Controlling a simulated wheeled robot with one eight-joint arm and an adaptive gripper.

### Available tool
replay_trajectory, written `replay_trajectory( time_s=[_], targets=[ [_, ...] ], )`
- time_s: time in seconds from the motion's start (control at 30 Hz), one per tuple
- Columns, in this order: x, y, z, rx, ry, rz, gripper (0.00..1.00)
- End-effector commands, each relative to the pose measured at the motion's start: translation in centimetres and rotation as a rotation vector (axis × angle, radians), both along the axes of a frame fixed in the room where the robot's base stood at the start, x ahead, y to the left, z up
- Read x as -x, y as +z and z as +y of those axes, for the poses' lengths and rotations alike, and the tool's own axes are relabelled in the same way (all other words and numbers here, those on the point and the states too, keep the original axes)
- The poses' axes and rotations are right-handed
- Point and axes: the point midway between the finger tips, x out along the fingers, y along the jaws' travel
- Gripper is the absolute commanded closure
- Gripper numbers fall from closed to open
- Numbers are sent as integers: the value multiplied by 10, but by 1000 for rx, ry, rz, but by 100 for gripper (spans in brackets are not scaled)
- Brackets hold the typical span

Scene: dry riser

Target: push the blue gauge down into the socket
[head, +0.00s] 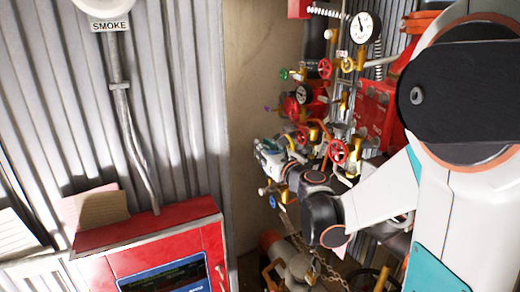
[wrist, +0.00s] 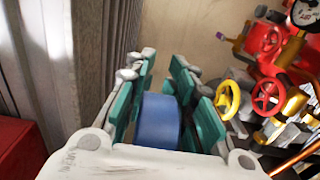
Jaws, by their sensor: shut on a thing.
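My gripper (wrist: 164,72) shows in the wrist view with its teal fingers on either side of the blue gauge (wrist: 158,122). The gauge looks like a plain blue cylinder between the fingers, close to the palm. Its front face is hidden from this side. In the head view my gripper (head: 267,158) is small, left of the pipework and in front of the beige wall. I cannot make out the gauge there. I cannot pick out the socket in either view.
Crowded pipework with red handwheels (head: 337,151), a yellow handwheel (wrist: 227,99) and a white-faced gauge (head: 362,27) stands right of my gripper. A red cabinet (head: 160,243) stands at lower left. Corrugated metal wall (head: 175,100) is behind it. The beige wall (head: 255,80) is bare.

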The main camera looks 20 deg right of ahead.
Motion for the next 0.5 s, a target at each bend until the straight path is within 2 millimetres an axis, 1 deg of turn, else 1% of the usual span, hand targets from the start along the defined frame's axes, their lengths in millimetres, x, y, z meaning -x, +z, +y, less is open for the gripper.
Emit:
replay_trajectory(
  time_s=[0.03,0.5],
  targets=[
    [0,-1,-5,0,-2,0,100],
    [-1,-6,-38,0,-2,0,100]
  ],
)
